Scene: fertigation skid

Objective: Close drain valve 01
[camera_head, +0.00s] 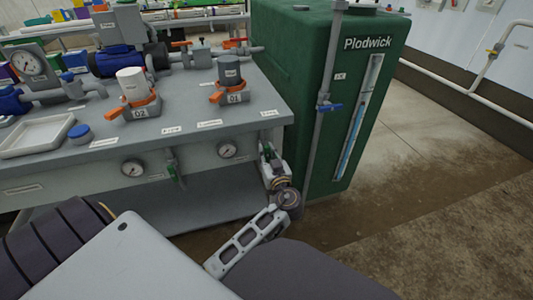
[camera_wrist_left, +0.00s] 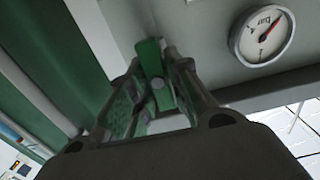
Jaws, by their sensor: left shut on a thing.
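My left gripper (camera_head: 271,160) is at the front right corner of the grey skid, beside the green tank. It is shut on a green valve handle (camera_wrist_left: 154,72), which shows between its two fingers in the left wrist view, where the gripper (camera_wrist_left: 158,88) fills the middle. In the head view this handle is mostly hidden by the gripper. A small label (camera_head: 271,114) lies on the bench top above it, too small to read. A second green-handled valve (camera_head: 178,173) hangs on the skid front further left. My right gripper is not in view.
A pressure gauge (camera_head: 227,150) is on the skid front just left of my gripper; it also shows in the left wrist view (camera_wrist_left: 262,36). The green tank (camera_head: 300,70) marked Plodwick stands close on the right. Orange-handled units (camera_head: 231,92) stand on the bench top. Floor at right is clear.

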